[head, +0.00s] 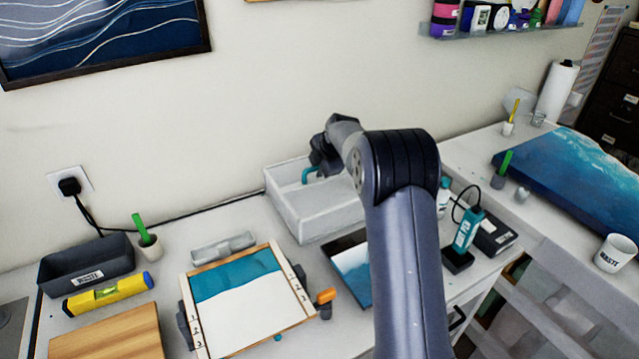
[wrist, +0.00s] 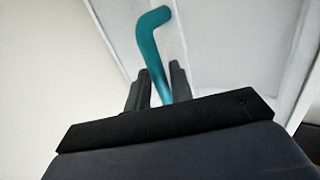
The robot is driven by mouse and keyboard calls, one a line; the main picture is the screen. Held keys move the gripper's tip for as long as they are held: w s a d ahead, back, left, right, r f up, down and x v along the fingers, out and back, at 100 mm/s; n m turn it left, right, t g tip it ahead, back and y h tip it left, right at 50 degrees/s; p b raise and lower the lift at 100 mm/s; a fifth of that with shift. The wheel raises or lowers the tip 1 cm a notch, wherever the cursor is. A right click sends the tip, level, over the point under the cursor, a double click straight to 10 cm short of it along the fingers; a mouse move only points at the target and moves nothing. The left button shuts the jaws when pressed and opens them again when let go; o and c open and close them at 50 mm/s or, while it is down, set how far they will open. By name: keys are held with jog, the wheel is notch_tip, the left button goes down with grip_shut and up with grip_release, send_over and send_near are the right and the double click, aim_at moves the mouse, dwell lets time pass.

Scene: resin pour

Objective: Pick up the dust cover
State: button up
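The dust cover seems to be the white box-like piece (head: 330,222) with a teal bent handle (head: 307,174), against the wall behind the work area. In the wrist view the teal handle (wrist: 150,45) rises between the two dark fingers of my gripper (wrist: 160,88). The fingers stand apart, with a small gap showing between the left finger and the handle. In the head view my gripper (head: 322,158) is at the handle, above the back of the cover. My arm hides part of the cover's right side.
A board with teal and white areas (head: 245,305) lies in front of the cover. A dark tray (head: 85,262), a yellow level (head: 108,295) and a wooden board (head: 110,335) are at the left. A teal device (head: 467,232) stands at the right, near a blue panel (head: 580,185).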

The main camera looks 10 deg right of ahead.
jog(key=shift+w+a+f, duration=0.1)
jog(key=shift+w+f, duration=0.2)
jog(key=shift+f, duration=0.1)
jog(key=shift+c, duration=0.5)
grip_shut()
